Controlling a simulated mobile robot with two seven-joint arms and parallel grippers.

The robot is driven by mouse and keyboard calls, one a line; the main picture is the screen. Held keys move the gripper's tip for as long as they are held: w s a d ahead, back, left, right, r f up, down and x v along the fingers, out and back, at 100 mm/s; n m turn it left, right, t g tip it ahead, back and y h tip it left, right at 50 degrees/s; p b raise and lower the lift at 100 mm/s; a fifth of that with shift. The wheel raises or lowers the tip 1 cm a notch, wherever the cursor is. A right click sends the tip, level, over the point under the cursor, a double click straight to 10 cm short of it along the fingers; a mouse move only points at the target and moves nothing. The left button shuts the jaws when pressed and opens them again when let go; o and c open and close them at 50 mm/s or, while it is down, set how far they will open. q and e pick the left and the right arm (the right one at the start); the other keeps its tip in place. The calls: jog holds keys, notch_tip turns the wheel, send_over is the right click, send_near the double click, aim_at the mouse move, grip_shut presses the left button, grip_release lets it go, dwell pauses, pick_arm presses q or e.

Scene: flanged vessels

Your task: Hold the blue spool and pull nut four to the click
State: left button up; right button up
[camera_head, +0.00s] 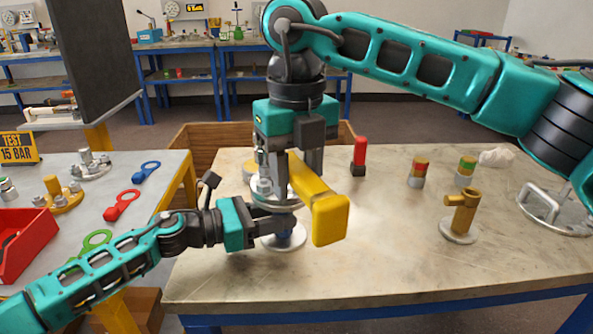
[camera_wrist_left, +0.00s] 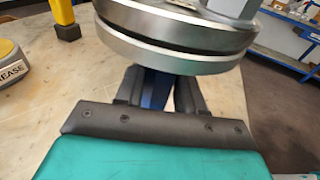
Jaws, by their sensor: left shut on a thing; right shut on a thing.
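The blue spool stands upright on the right-hand table, its silver upper flange (camera_head: 268,198) bearing bolts and nuts (camera_head: 264,185). Its round foot (camera_head: 285,238) rests on the tabletop. In the left wrist view the thick flange rim (camera_wrist_left: 170,50) hangs over my fingers and a strip of blue body (camera_wrist_left: 156,88) shows between them. My left gripper (camera_head: 278,223) is shut on the spool below the flange. My right gripper (camera_head: 298,165), above the spool, is shut on a yellow-handled wrench (camera_head: 328,215). The wrench's working end and the nut it meets are hidden; I cannot tell nut four.
A red post (camera_head: 360,152), two banded stacks (camera_head: 418,172) (camera_head: 466,170) and a brass fitting (camera_head: 460,215) stand to the right. A grease tin (camera_wrist_left: 12,62) is near the spool. The left table holds a red bin (camera_head: 22,240) and coloured ring spanners (camera_head: 122,205). The front right tabletop is clear.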

jog(key=shift+f, duration=0.9)
pick_arm(q)
jog(key=o, duration=1)
pick_arm(e)
jog(key=shift+m, duration=0.9)
jog(key=r, duration=0.1)
jog(key=a+r, duration=0.1)
jog(key=r, duration=0.3)
jog(key=shift+s+a, duration=0.3)
jog(key=shift+a, duration=0.1)
